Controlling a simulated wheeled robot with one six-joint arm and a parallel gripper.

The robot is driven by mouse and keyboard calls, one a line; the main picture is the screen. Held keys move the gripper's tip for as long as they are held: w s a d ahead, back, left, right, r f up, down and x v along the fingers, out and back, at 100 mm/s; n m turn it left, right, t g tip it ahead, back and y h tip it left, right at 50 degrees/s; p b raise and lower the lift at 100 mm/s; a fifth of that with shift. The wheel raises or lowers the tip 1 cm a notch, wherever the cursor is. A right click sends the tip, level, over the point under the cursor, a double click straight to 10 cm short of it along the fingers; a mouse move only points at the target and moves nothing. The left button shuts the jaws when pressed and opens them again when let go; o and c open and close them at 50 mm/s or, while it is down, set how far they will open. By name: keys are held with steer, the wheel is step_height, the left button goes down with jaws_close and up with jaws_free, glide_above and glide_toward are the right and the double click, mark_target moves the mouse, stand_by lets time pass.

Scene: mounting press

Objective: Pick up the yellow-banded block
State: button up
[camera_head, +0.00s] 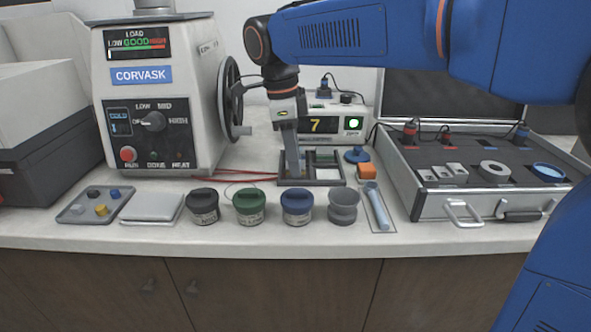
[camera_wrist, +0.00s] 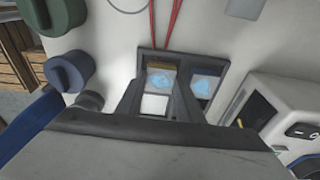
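A dark rack (camera_head: 325,183) with compartments stands on the bench; it also shows in the wrist view (camera_wrist: 222,67). In the wrist view a block with a yellowish strip (camera_wrist: 162,67) along its edge and a pale blue patch on top sits in the rack's left compartment. My gripper (camera_head: 293,174) points down over the left part of the rack and partly hides it. In the wrist view its two dark fingers (camera_wrist: 157,99) stand apart, with a white square visible between them. The fingers appear close to the block; I cannot tell whether they touch it.
A second blue-topped piece (camera_wrist: 203,84) is in the neighbouring compartment. Black, green and blue lidded jars (camera_head: 249,209) stand in front.

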jaws_close()
steer(key=shift+r, duration=0.1)
